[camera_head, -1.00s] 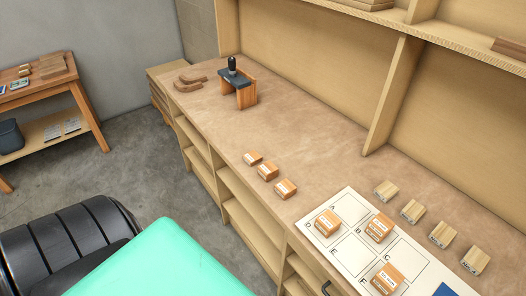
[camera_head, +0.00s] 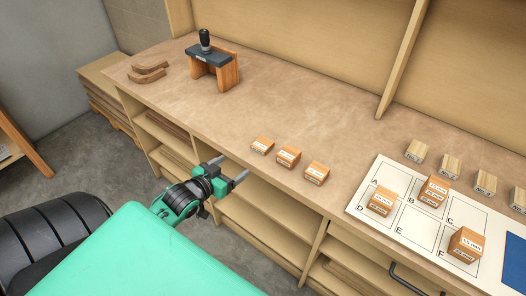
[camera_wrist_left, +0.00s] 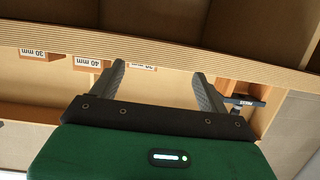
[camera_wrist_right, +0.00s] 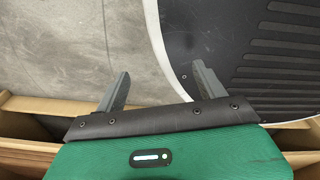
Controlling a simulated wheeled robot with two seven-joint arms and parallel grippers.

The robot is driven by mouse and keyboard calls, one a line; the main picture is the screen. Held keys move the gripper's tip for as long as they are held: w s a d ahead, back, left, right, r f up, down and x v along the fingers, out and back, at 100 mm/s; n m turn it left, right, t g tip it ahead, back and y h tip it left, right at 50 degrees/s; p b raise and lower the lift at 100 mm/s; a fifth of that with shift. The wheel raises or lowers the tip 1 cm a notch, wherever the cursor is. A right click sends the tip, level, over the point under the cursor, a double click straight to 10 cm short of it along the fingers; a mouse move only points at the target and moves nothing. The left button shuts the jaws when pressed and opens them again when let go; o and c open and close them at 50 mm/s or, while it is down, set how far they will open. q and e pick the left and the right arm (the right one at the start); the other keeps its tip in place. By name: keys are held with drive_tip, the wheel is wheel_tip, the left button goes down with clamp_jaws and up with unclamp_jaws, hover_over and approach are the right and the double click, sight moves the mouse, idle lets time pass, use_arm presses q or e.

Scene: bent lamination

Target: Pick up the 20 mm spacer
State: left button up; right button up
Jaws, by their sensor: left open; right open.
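Three small orange blocks lie in a row near the bench's front edge: a left one (camera_head: 262,145), a middle one (camera_head: 289,155) and a right one (camera_head: 317,173). I cannot read which block is 20 mm. My left gripper (camera_head: 231,169) is open and empty, in front of the bench edge, left of and apart from the row. My right gripper (camera_wrist_right: 162,70) is open and empty, outside the head view.
A lettered white sheet (camera_head: 408,238) holds three more orange blocks. Several pale wooden blocks (camera_head: 450,170) stand behind it. A dark-topped wooden fixture with a knob (camera_head: 208,58) and curved wood pieces (camera_head: 147,72) are at the far left. The middle of the benchtop is clear.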

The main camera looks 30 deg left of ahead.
sight(260, 146)
use_arm(q)
wheel_tip(260, 146, up, 4)
drive_tip(key=d+r+t, duration=0.1)
drive_tip(key=shift+h, duration=0.3)
drive_tip(key=x, duration=0.7)
drive_tip(key=shift+d+f+p, duration=0.2)
drive_tip(key=shift+f+p, duration=0.05)
drive_tip(key=shift+p, duration=0.15)
drive_tip(key=shift+w+d+f+m, duration=0.1)
drive_tip(key=shift+w+f+m, duration=0.15)
drive_tip(key=shift+w, duration=0.3)
drive_tip(key=shift+w+d, duration=0.1)
drive_tip(key=shift+w, duration=0.3)
drive_tip(key=x, duration=0.1)
drive_tip(key=p+x, duration=0.1)
drive_tip(key=x, duration=0.1)
drive_tip(key=shift+w+d+f, duration=0.1)
drive_tip(key=shift+d+f, duration=0.15)
drive_tip(key=shift+d, duration=0.1)
drive_tip(key=shift+w+f, duration=0.25)
drive_tip(key=shift+w, duration=0.35)
use_arm(e)
drive_tip(key=shift+s+d+r, duration=0.1)
drive_tip(key=shift+s+r, duration=0.55)
